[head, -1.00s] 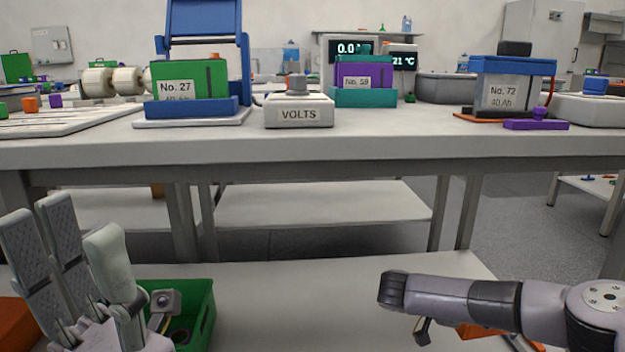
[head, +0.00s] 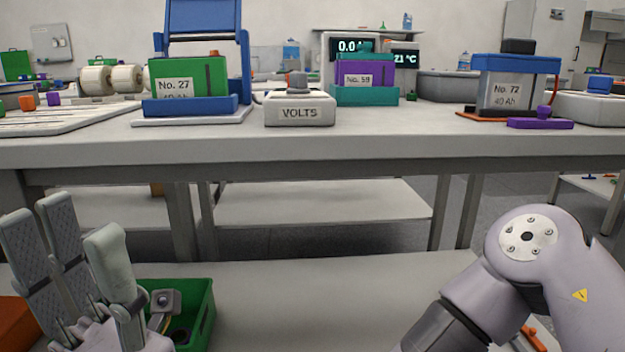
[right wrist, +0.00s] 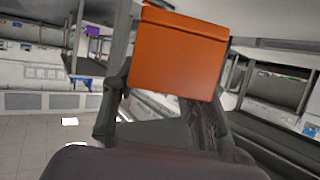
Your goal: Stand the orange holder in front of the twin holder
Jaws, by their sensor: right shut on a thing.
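An orange block-like thing, seemingly the orange holder (right wrist: 178,55), fills the upper middle of the right wrist view. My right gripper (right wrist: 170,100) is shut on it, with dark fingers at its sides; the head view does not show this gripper. My left gripper (head: 68,228) is open and empty at the lower left, below the bench top. On the bench, a teal holder (head: 365,96) carries purple battery No. 59, and a blue holder (head: 190,107) carries green battery No. 27. I cannot tell which is the twin holder.
A VOLTS meter (head: 299,112) stands between the two holders. Battery No. 72 (head: 508,92) and a purple bar (head: 540,123) are at the right. The bench's front strip (head: 390,145) is clear. A green bin (head: 200,310) sits low beside my left gripper.

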